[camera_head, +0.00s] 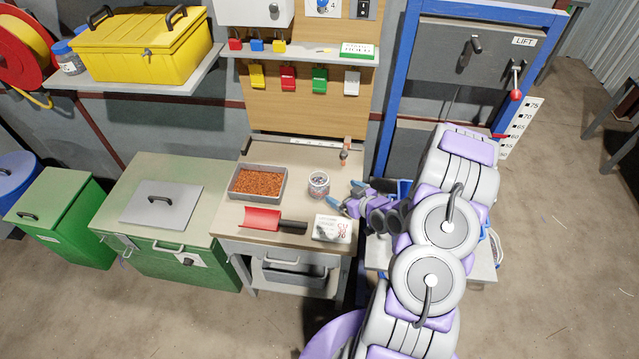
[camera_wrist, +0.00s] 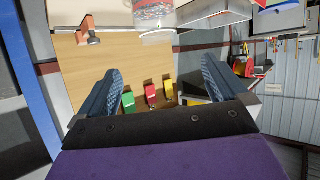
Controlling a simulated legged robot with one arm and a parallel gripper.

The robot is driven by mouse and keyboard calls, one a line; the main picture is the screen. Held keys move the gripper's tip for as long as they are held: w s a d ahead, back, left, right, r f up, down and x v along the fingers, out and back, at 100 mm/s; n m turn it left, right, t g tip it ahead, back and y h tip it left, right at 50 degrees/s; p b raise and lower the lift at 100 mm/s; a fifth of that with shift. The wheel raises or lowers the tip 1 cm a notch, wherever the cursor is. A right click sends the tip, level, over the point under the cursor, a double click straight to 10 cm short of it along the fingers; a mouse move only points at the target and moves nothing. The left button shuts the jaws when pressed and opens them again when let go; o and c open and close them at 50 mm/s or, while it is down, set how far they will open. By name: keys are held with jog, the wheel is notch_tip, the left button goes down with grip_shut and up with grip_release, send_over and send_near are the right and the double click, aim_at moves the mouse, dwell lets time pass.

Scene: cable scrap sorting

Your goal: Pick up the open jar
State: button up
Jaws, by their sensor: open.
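The open jar (camera_head: 319,184) is a small clear glass jar with greyish contents, standing upright on the workbench. It shows partly at the top edge of the wrist view (camera_wrist: 152,14), cut off by the frame. My gripper (camera_head: 345,194) is just right of the jar at the bench's right side, with its blue fingers spread apart and pointing toward it. In the wrist view my gripper (camera_wrist: 160,70) is open with nothing between the fingers. The jar is apart from the fingers.
A tray of copper-coloured granules (camera_head: 258,182) stands left of the jar. A red scoop (camera_head: 262,220) and a white labelled box (camera_head: 332,228) lie in front. A small orange-and-dark tool (camera_head: 345,150) is behind. A blue-framed lift (camera_head: 398,90) stands right.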

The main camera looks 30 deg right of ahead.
jog(key=b, duration=0.2)
send_near(314, 173)
jog(key=shift+w+a+f, duration=0.2)
jog(key=shift+w+f, duration=0.25)
jog(key=shift+f, duration=0.05)
jog(key=shift+w+a+f, duration=0.25)
jog(key=shift+w+f, duration=0.15)
jog(key=shift+f, duration=0.1)
jog(key=shift+w+d+r+b+x, duration=0.1)
jog(key=shift+b+x, duration=0.1)
jog(key=shift+x, duration=0.9)
jog(key=shift+w+d+r+b+x, duration=0.1)
jog(key=shift+d+b+x, duration=0.1)
jog(key=shift+x, duration=0.85)
jog(key=shift+d+r+b+x, duration=0.1)
jog(key=shift+b+x, duration=0.1)
jog(key=shift+x, duration=0.9)
jog(key=shift+t, duration=0.3)
jog(key=shift+c, duration=0.5)
jog(key=c, duration=1)
